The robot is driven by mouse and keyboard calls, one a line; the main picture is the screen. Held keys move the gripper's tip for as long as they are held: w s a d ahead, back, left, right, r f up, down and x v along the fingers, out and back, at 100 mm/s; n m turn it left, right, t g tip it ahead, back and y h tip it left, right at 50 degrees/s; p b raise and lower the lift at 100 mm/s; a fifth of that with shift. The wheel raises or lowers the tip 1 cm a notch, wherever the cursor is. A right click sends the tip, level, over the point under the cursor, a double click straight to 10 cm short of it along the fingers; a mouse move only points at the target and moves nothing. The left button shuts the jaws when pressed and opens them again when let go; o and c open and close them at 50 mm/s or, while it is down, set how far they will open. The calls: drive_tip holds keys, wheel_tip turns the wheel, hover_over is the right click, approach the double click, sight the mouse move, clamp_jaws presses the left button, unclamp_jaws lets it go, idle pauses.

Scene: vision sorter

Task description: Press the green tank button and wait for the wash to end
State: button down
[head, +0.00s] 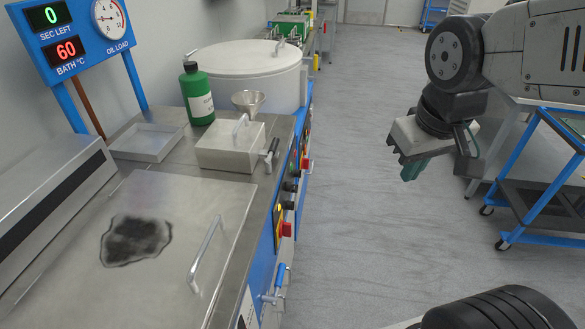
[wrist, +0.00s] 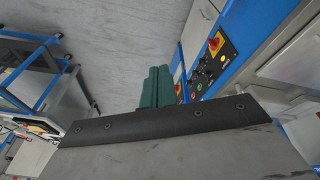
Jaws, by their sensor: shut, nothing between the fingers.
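The tank's blue display board (head: 75,35) reads 0 for SEC LEFT and 60 for BATH °C. The steel tank lid (head: 185,215) is closed, with a dark stain on it. The front control panel (head: 279,222) is seen nearly edge-on; a wrist view shows panel controls (wrist: 198,75) with red-and-yellow switches and small dark knobs.
A green bottle (head: 197,95), a funnel (head: 248,101), a steel box (head: 231,148) and a shallow tray (head: 147,142) stand on the counter. A blue valve handle (head: 280,276) juts out low in front. Blue carts (head: 540,185) stand at right. The grey aisle floor is clear.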

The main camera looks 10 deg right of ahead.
sight(292, 167)
drive_tip(key=w+d+f+n+t, duration=0.2)
drive_tip(key=w+f, duration=0.2)
drive_tip(key=w, duration=0.4)
drive_tip(key=w+d+f+n+t, duration=0.1)
drive_tip(key=w+f+t, duration=0.15)
drive_tip(key=w, duration=0.55)
drive_tip(key=w+d+f+n+t, duration=0.15)
drive_tip(key=w+f, duration=0.25)
drive_tip(key=w, duration=0.4)
drive_tip(key=w+a+f+n+t+y, duration=0.2)
drive_tip(key=w+f+y, duration=0.1)
drive_tip(key=f, duration=0.6)
drive_tip(key=w+a+f+n+t+y, duration=0.2)
drive_tip(key=w+f+n+y, duration=0.1)
drive_tip(key=f, duration=0.5)
drive_tip(key=shift+w+a+f+t+y, duration=0.15)
drive_tip(key=shift+w+f+t+y, duration=0.25)
drive_tip(key=shift+w, duration=0.5)
drive_tip(key=shift+a+r, duration=0.1)
drive_tip(key=shift+a, duration=0.05)
drive_tip(key=w+a, duration=0.3)
drive_tip(key=a, duration=0.5)
drive_tip(key=shift+w, duration=0.2)
drive_tip(key=shift+w+a, duration=0.15)
drive_tip(key=shift+a, duration=0.2)
